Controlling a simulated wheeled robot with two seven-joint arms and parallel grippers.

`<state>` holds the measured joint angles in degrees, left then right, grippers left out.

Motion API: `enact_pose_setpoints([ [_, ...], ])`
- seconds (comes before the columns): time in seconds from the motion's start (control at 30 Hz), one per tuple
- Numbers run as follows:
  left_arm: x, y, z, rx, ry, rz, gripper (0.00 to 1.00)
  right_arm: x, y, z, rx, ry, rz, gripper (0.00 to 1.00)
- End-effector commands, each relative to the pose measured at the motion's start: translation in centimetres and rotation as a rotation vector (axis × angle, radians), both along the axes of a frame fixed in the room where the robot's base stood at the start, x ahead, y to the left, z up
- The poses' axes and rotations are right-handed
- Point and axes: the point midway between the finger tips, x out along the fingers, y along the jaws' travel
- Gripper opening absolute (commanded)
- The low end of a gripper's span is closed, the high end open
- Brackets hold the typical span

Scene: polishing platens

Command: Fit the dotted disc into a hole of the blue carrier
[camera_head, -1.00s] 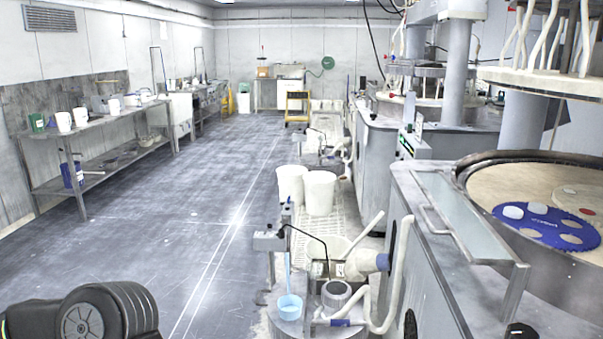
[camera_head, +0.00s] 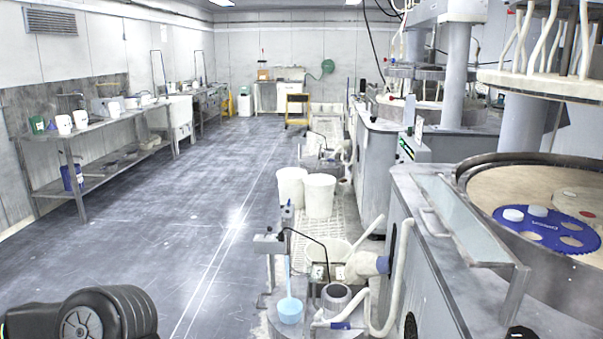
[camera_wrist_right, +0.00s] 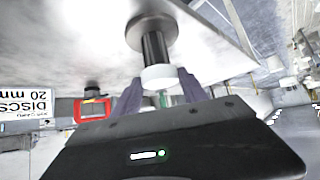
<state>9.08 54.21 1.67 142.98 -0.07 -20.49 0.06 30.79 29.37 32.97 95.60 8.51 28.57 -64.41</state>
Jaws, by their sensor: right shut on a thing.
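The blue carrier (camera_head: 552,231) lies on the beige platen at the right of the head view. White round pieces (camera_head: 513,214) sit at its left and far holes, and other holes show the beige platen. In the right wrist view my right gripper (camera_wrist_right: 162,86) has its purple-grey fingers shut on a white disc (camera_wrist_right: 160,76). The disc is at the end of a black post (camera_wrist_right: 154,46) with a round metal base; whether it still touches the post I cannot tell. No dots show on its visible side. My left gripper is not in view.
The platen's raised metal rim (camera_head: 480,205) surrounds the carrier. A glass-topped shelf (camera_head: 465,222) stands left of it. A sign reading DISCS 20 mm (camera_wrist_right: 25,103) and a red-framed box (camera_wrist_right: 93,109) show in the wrist view. White buckets (camera_head: 319,194) stand on the floor.

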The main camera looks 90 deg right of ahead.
Motion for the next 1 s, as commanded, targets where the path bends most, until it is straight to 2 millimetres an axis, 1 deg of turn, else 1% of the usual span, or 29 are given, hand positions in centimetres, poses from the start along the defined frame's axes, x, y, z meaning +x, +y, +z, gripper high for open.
enact_pose_setpoints([
  [0.27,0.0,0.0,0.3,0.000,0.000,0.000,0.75,0.0,0.0,0.8,0.000,-0.001,0.001,0.15],
  [1.0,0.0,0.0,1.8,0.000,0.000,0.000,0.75,0.0,0.0,4.8,0.000,-0.002,0.000,0.15],
])
